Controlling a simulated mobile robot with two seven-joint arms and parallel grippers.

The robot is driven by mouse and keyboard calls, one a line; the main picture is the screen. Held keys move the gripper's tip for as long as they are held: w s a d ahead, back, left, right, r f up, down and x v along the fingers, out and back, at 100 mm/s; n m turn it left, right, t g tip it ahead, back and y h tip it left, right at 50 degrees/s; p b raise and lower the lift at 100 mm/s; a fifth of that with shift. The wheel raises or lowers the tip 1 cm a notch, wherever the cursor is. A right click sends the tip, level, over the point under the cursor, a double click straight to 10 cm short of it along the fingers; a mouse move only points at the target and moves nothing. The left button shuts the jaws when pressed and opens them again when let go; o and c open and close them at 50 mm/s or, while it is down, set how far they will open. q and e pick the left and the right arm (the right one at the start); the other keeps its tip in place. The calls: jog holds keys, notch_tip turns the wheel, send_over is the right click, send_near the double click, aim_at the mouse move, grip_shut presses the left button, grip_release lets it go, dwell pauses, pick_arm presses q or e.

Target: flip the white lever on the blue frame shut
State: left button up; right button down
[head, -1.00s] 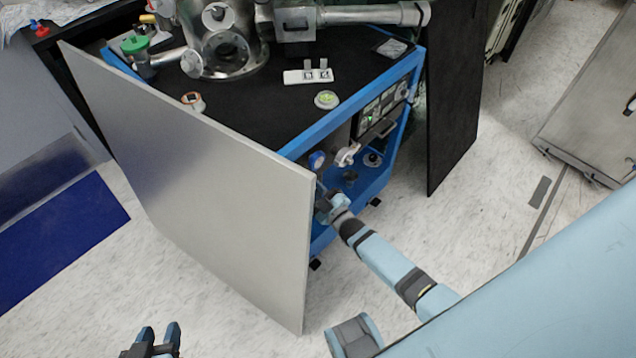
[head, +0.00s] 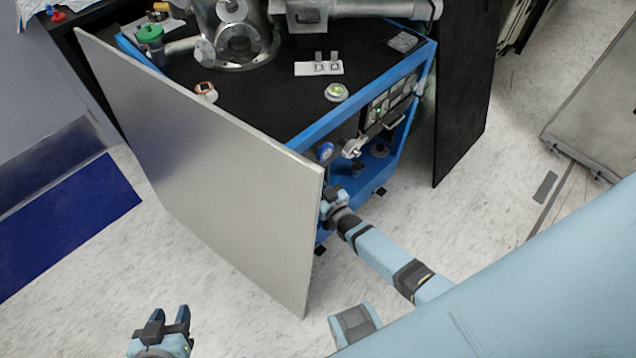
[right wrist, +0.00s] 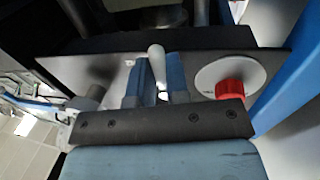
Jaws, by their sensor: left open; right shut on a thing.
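The blue frame (head: 318,131) is a cart with a black top and equipment on it. The white lever (right wrist: 156,62) shows in the right wrist view, standing between the two blue fingers of my right gripper (right wrist: 158,80), which is shut on it. In the head view my right gripper (head: 331,203) is at the cart's lower front, close behind the edge of a grey panel. The lever cannot be made out in the head view. My left gripper (head: 169,317) is open and empty over the floor at the bottom left.
A large grey panel (head: 215,180) stands slanted along the cart's left side. A black panel (head: 462,110) stands at its right. A red knob (right wrist: 229,91) on a pale disc is right of my right gripper. Pale floor (head: 235,315) in front is open.

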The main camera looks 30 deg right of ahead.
dwell(0.4)
jog(key=c, duration=1.1)
grip_release()
pick_arm(q)
jog(key=shift+r+p, duration=0.35)
jog(key=shift+p, duration=0.5)
pick_arm(e)
jog(key=s+d, duration=0.1)
jog(key=s, duration=1.2)
jog(key=shift+s+d, duration=0.4)
pick_arm(q)
jog(key=shift+s, duration=0.1)
pick_arm(e)
jog(key=shift+s, duration=0.1)
